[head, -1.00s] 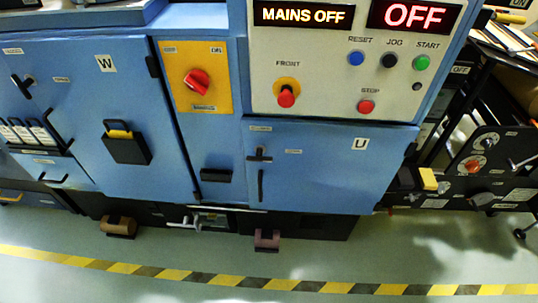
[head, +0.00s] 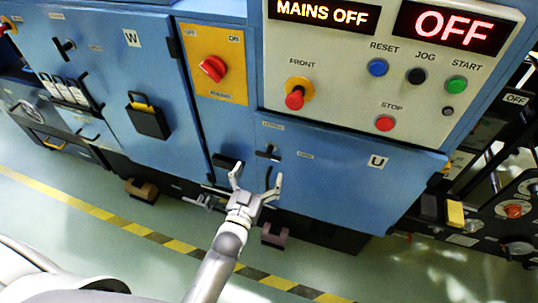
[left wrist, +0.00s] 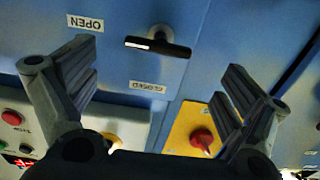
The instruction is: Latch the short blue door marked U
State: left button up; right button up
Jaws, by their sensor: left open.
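The short blue door marked U (head: 340,172) is at the right of the machine's front, under the control panel, and looks flush with it. Its small black latch handle (head: 267,153) is near its left edge. In the left wrist view the latch handle (left wrist: 158,43) lies crosswise, its pale tip pointing left. An OPEN label (left wrist: 85,23) is up and left of it, and a CLOSED label (left wrist: 148,87) is below it. My left gripper (head: 257,174) is open and empty, just below the latch in the head view, apparently not touching it. My right gripper is out of view.
The yellow switch plate (head: 212,66) and control panel with the red FRONT button (head: 295,98) are above. Door W (head: 120,80) is to the left. Brown foot pedals (head: 274,236) stick out low. Striped tape (head: 180,247) crosses open floor.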

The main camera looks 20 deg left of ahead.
aim_at(267, 158)
pick_arm(q)
jog(key=w, duration=0.7)
jog(key=shift+w+d, duration=0.2)
jog(key=shift+w, duration=0.05)
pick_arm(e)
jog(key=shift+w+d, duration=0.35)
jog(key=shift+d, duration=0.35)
pick_arm(q)
jog(key=c, duration=1)
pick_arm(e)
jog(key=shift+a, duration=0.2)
